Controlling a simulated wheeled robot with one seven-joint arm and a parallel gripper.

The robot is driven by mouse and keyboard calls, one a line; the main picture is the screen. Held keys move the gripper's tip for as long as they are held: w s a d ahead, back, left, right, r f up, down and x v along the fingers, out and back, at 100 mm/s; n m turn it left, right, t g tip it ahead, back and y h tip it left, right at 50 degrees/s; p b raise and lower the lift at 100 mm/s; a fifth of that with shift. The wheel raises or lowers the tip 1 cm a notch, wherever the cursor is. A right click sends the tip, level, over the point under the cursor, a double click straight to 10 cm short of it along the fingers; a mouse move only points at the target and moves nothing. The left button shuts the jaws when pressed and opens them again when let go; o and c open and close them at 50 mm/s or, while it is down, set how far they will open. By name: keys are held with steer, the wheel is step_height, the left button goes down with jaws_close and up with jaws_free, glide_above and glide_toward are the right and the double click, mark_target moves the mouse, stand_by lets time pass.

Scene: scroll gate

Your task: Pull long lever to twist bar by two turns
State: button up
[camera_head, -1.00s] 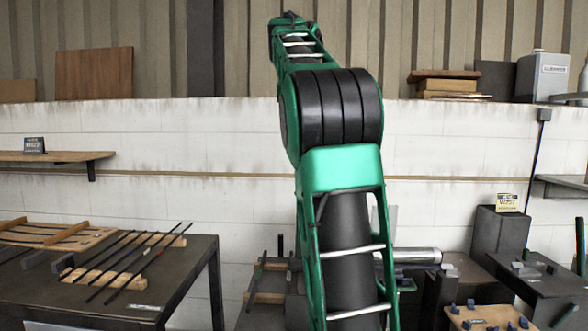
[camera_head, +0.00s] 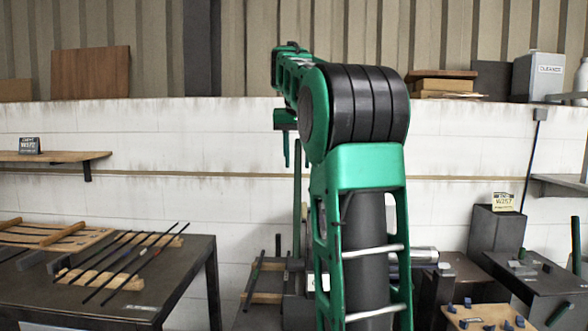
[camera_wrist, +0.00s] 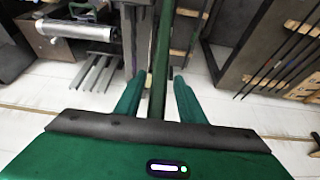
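A long upright dark green bar, which looks like the lever (camera_head: 297,195), stands behind my arm in the head view, its lower part reaching down towards the bench. My gripper (camera_head: 287,152) points down at the bar's top. In the wrist view the bar (camera_wrist: 159,70) runs between the two green fingers of my gripper (camera_wrist: 159,82). The fingers are apart, with a gap showing on each side of the bar. A silver cylinder (camera_head: 424,256) lies level to the right of my arm; it also shows in the wrist view (camera_wrist: 75,30). Its join with the bar is hidden.
A dark table (camera_head: 185,285) with several thin rods stands at the left. A dark box (camera_head: 497,232) and a board with blue pegs (camera_head: 485,318) are at the right. A white wall (camera_head: 240,140) stands behind. My arm hides much of the middle bench.

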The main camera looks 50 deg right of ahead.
steer(key=shift+x, duration=1.25)
jaws_close()
